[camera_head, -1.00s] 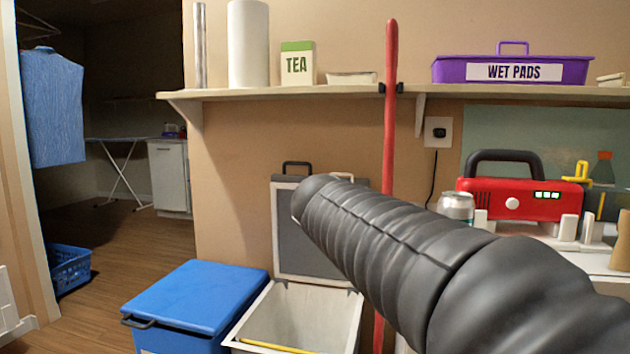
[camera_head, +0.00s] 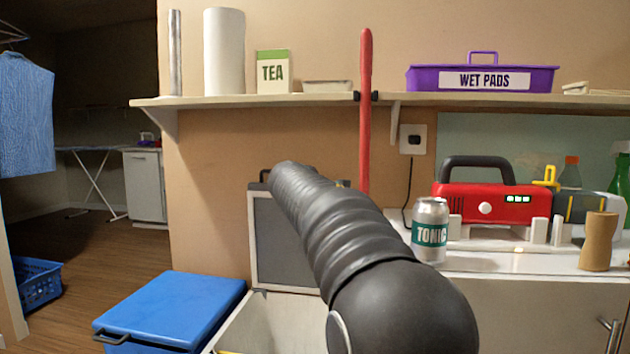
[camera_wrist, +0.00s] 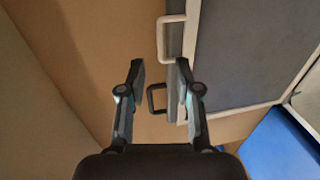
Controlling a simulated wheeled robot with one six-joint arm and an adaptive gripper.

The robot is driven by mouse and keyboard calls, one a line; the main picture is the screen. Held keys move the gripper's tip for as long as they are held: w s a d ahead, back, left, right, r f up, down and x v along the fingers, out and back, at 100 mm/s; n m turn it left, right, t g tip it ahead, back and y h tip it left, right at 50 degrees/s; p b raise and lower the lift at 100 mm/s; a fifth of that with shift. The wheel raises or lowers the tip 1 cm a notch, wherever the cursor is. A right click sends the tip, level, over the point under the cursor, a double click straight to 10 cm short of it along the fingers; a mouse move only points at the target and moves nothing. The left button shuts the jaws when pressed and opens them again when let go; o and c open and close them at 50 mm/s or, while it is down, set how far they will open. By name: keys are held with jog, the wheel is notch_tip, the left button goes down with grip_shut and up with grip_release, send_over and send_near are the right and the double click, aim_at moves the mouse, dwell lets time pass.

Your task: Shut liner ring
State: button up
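An open bin (camera_head: 278,322) with pale walls stands below the shelf. Its grey lid panel (camera_head: 268,238) stands raised against the wall with a white frame (camera_head: 252,240), which I take as the liner ring, around it. In the wrist view, the white frame (camera_wrist: 193,45) carries a white handle (camera_wrist: 172,40), and a black handle (camera_wrist: 157,99) sits lower. My gripper (camera_wrist: 158,72) is open and empty, its right finger overlapping the panel's edge; I cannot tell whether it touches. The black handle appears between the fingers. In the head view my arm hides the gripper and part of the bin.
A closed blue bin (camera_head: 172,303) stands left of the open one. A red pole (camera_head: 365,110) hangs behind my arm. The counter at right holds a TONIC can (camera_head: 430,228) and a red device (camera_head: 485,204). A shelf (camera_head: 240,101) runs above. Open floor lies left.

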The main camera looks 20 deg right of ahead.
jog(key=p+x, duration=0.1)
jog(key=x, duration=0.5)
grip_shut()
